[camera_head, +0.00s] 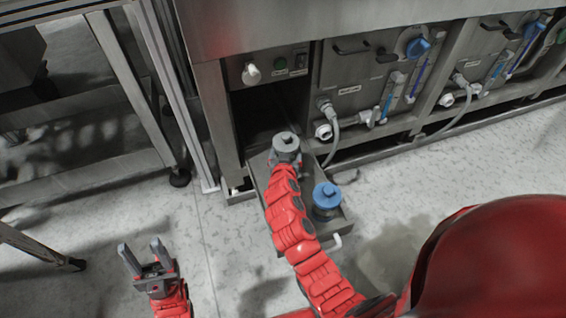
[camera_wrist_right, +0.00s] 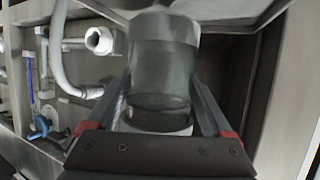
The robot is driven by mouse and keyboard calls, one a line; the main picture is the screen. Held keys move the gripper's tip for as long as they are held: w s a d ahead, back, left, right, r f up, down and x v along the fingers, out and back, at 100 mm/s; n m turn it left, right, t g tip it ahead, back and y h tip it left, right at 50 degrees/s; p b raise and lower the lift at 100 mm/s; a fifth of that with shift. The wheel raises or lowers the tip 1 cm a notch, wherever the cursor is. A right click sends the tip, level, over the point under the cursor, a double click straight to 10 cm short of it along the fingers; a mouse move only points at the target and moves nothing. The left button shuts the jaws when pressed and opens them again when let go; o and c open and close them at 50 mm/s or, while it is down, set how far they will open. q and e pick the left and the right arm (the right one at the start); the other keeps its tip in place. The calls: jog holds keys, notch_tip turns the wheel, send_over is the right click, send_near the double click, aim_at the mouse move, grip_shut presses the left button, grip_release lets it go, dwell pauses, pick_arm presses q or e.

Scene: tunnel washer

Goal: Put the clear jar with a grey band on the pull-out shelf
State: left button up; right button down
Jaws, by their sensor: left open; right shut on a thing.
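The clear jar with a grey band (camera_head: 286,142) shows its grey top at the far end of my right arm in the head view. In the right wrist view the jar (camera_wrist_right: 162,70) stands between the fingers, with a wide grey band and a clear part below. My right gripper (camera_head: 284,160) is shut on it. The jar is over the rear of the pull-out shelf (camera_head: 342,224), by the dark opening; I cannot tell whether it touches the shelf. My arm hides part of the shelf. My left gripper (camera_head: 142,258) is open and empty over the floor at lower left.
A blue-lidded jar (camera_head: 327,197) stands on the shelf, right of my arm. The washer cabinet (camera_head: 350,75) with hoses and valves rises behind. A hose (camera_head: 332,135) hangs right of the opening. A metal frame (camera_head: 130,85) stands at left. The floor around my left gripper is clear.

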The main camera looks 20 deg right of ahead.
notch_tip(320, 180, down, 4)
jog(key=shift+f+b, duration=0.1)
jog(key=shift+b, duration=0.8)
